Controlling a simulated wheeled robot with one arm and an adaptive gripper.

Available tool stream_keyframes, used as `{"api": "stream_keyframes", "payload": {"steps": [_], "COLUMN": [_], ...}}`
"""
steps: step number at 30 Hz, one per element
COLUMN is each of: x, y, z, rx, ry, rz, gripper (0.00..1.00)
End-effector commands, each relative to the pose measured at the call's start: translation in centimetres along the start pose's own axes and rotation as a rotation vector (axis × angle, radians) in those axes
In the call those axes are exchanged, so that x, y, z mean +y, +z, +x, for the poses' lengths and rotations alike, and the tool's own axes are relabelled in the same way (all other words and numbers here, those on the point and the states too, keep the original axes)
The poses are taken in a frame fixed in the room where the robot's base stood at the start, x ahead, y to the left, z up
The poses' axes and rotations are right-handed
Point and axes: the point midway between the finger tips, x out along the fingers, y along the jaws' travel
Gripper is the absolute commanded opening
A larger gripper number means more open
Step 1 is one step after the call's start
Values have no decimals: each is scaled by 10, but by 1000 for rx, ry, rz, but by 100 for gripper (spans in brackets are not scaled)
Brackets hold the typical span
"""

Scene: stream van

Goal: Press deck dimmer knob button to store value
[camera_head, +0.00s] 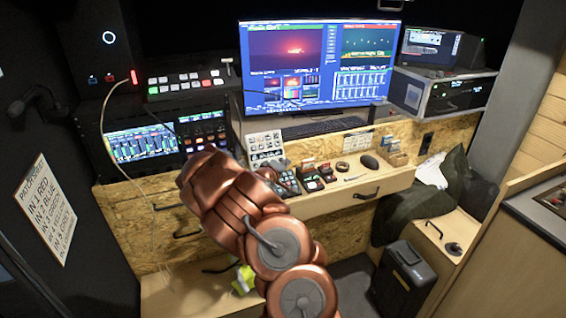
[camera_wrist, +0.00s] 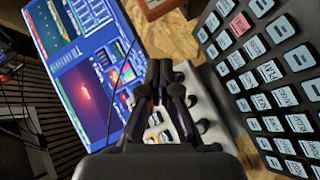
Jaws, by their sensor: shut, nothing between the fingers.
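In the wrist view my gripper (camera_wrist: 165,70) is shut and empty, its dark fingers together at the middle. A black key panel (camera_wrist: 235,88) with rows of pale labelled keys and one red key fills the right side. Beside it, partly behind the fingers, is a light-grey strip (camera_wrist: 208,103) with dark round shapes that look like knobs. Which one is the dimmer knob, and whether a fingertip touches any, I cannot tell. In the head view a pale labelled button panel (camera_head: 265,141) stands on the desk; my copper wrist hides the gripper's tips.
A large monitor (camera_head: 315,65) stands behind the desk, with a keyboard (camera_head: 325,127) before it. Small control boxes (camera_head: 312,181), a dark mouse (camera_head: 370,162) and a tape-like ring (camera_head: 342,166) lie to the right. A mixer panel (camera_head: 142,143) and a switcher (camera_head: 185,84) stand left.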

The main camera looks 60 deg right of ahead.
Motion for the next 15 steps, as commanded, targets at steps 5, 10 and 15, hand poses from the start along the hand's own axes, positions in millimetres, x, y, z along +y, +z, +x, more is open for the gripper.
{"api": "stream_keyframes", "payload": {"steps": [5,10,15], "x": [0,-2,-4], "y": [0,-3,-4], "z": [0,2,6], "rx": [0,0,0], "ry": [0,-3,-1], "rz": [0,0,-1], "gripper": [0,0,0]}}
